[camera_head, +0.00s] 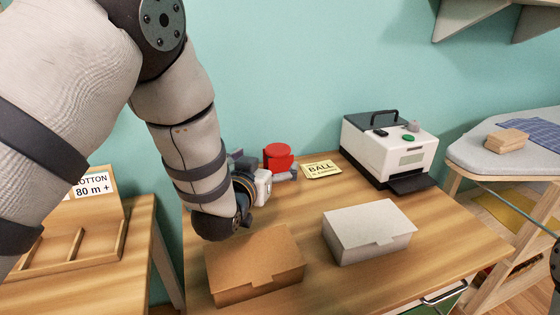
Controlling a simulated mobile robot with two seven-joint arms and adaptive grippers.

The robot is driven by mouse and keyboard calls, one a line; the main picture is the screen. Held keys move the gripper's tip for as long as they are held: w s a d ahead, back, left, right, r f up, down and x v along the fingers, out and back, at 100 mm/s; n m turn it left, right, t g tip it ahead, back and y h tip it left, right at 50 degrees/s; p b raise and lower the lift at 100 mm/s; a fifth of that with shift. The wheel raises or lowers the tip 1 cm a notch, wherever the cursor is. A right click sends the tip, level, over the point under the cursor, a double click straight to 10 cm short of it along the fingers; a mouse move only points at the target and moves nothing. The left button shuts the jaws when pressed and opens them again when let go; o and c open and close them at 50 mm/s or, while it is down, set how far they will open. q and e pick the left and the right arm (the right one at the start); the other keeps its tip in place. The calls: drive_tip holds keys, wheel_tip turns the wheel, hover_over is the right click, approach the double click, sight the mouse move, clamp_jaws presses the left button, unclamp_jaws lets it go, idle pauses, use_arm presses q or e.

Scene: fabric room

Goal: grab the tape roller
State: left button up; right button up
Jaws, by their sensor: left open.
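A red round item (278,156), which looks like the tape roller, sits at the back of the wooden table near the wall. Its lower left part is hidden behind my gripper. My left gripper (266,166) reaches over the table from the left and points toward it. Its grey fingers are spread and hold nothing that I can see. The fingers show close to the red item, but I cannot tell whether they touch it. My right gripper is not in view.
A brown box (254,270) and a white box (368,232) stand closed at the front. A yellow BALL card (322,169) lies beside the red item. A white printer-like machine (390,150) stands at the back right. A wooden tray (75,245) is at left.

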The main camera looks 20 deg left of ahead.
sight(278, 148)
use_arm(q)
drive_tip(key=w, duration=0.2)
drive_tip(key=w+f, duration=0.1)
drive_tip(key=w, duration=0.1)
drive_tip(key=w+f+b, duration=0.1)
drive_tip(key=shift+w+a, duration=0.15)
drive_tip(key=shift+w, duration=0.65)
drive_tip(key=w, duration=0.2)
drive_tip(key=w+f+b, duration=0.1)
drive_tip(key=w, duration=0.1)
drive_tip(key=shift+w+a+f, duration=0.1)
drive_tip(key=shift+a+f, duration=0.1)
drive_tip(key=shift+w, duration=0.35)
drive_tip(key=shift+r, duration=0.25)
drive_tip(key=c, duration=1.3)
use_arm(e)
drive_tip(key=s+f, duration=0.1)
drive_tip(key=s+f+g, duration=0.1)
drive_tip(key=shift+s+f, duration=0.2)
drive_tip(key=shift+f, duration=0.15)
